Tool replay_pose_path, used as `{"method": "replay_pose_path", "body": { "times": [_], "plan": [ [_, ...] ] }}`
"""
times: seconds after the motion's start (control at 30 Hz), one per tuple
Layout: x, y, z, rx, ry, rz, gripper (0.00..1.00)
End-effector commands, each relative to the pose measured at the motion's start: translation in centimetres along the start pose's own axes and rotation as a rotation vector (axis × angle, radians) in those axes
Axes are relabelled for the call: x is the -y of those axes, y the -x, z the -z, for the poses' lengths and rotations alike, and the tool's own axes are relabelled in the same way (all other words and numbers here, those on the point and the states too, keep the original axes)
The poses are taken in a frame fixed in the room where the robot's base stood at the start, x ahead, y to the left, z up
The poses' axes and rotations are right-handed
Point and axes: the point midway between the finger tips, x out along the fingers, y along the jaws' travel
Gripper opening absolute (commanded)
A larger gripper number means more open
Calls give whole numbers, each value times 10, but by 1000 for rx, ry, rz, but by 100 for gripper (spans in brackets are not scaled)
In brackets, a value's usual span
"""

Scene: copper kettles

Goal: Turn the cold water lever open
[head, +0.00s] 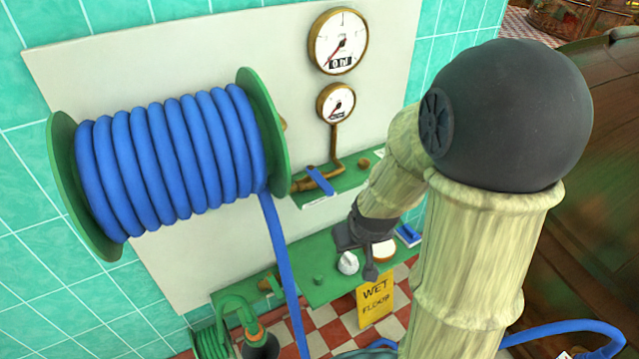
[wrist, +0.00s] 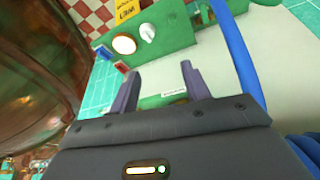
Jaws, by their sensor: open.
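A blue lever (head: 320,180) sits on a brass valve (head: 322,172) on the upper green shelf, below the small gauge. It lies slanted across the pipe, and the label under it is too small to read. My gripper (head: 370,262) is lower and to the right, in front of the lower green panel, apart from this lever. In the wrist view my gripper (wrist: 157,86) has its two dark fingers spread with nothing held. A second small blue piece (head: 408,234) is right of my gripper. I cannot tell whether it is a lever.
A reel of blue hose (head: 170,160) hangs at left, its hose dropping past the lower green panel (head: 325,285). Two gauges (head: 338,41) are on the white board. A white knob (head: 348,262) and a yellow wet floor sign (head: 375,300) are near my gripper. A copper vessel (head: 590,220) stands right.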

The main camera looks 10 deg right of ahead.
Motion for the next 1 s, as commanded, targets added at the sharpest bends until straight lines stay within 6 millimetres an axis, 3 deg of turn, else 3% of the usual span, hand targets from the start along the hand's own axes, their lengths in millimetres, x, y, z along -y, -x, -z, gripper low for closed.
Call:
{"method": "replay_pose_path", "body": {
  "times": [0.2,0.5,0.77,1.0],
  "plan": [
    [-24,-44,40,-196,100,-1,47],
    [-33,-86,76,-490,221,52,47],
    [-30,-102,83,-761,246,143,47],
    [-31,-95,73,-1022,184,226,47]
  ]
}}
